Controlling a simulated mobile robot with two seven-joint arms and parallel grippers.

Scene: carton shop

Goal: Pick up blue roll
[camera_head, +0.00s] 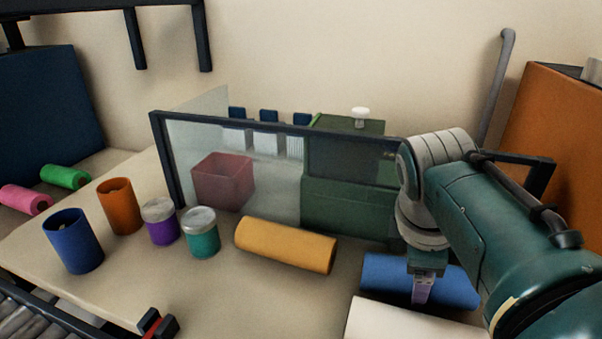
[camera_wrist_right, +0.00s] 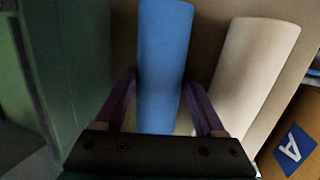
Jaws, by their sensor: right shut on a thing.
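The blue roll (camera_head: 452,282) lies on its side on the table at the right, in front of the green box. My right gripper (camera_head: 422,290) reaches down over it from above. In the right wrist view the blue roll (camera_wrist_right: 163,60) runs between the two purple fingers of my right gripper (camera_wrist_right: 158,88), which is shut on it. The roll appears to be at table level; I cannot tell whether it is lifted clear. My left gripper is not in view.
A cream roll (camera_head: 405,322) lies close in front of the blue one, and a yellow roll (camera_head: 286,246) to its left. A dark-framed clear panel (camera_head: 275,190) stands behind. Two lidded jars (camera_head: 201,240), an orange cup (camera_head: 119,208) and a blue cup (camera_head: 73,243) stand left.

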